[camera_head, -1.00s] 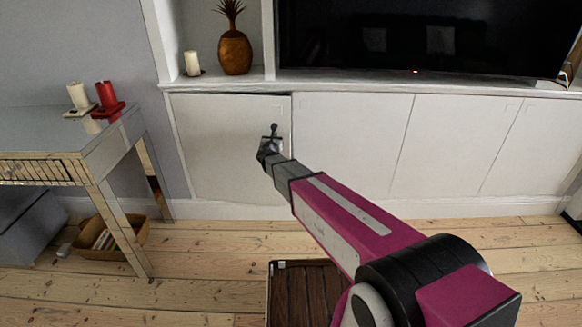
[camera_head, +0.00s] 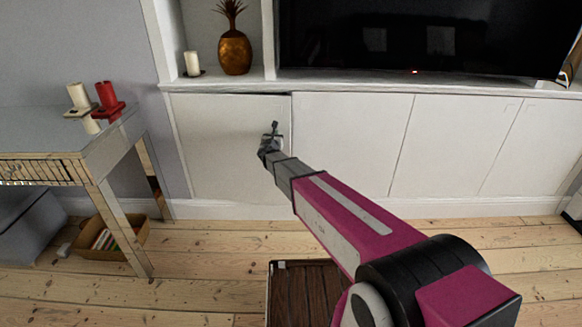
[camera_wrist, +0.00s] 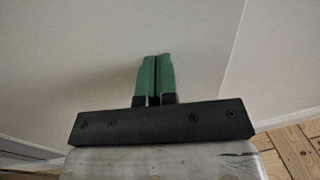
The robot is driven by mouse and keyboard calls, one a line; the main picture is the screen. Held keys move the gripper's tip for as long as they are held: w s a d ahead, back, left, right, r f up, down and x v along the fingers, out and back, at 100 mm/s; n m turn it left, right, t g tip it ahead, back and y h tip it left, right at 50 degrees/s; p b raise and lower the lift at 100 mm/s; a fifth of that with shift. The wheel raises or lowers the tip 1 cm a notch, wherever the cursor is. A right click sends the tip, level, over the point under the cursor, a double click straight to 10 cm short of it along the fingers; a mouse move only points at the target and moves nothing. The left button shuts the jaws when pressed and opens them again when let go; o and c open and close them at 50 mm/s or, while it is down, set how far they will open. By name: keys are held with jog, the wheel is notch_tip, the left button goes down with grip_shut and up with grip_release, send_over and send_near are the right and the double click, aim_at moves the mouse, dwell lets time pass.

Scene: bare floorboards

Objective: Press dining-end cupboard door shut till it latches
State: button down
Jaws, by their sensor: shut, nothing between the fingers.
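The cupboard door at the left end (camera_head: 225,150), next to the mirrored table, is a plain white panel. A thin dark gap shows along its top edge, so it looks slightly ajar. My gripper (camera_head: 272,132) is in front of this door, near its right edge. In the wrist view the green fingers of my gripper (camera_wrist: 155,75) are together and empty, pointing at the pale door panel (camera_wrist: 90,50). A seam runs to the right of the fingers. I cannot tell whether the fingertips touch the door.
More white cupboard doors (camera_head: 350,140) continue to the right, below a television (camera_head: 430,35). A mirrored table (camera_head: 75,150) with candles stands at the left, a basket (camera_head: 110,238) beneath it. A dark wooden item (camera_head: 305,295) lies on the floorboards below my arm.

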jog(key=w+d, duration=0.1)
jog(key=w, duration=0.5)
jog(key=shift+w, duration=0.25)
dwell(2.2)
jog(key=shift+s+d, duration=0.1)
jog(key=s+a, duration=0.2)
jog(key=s, duration=1)
jog(key=shift+s, duration=0.4)
jog(key=shift+a, duration=0.1)
dwell(0.6)
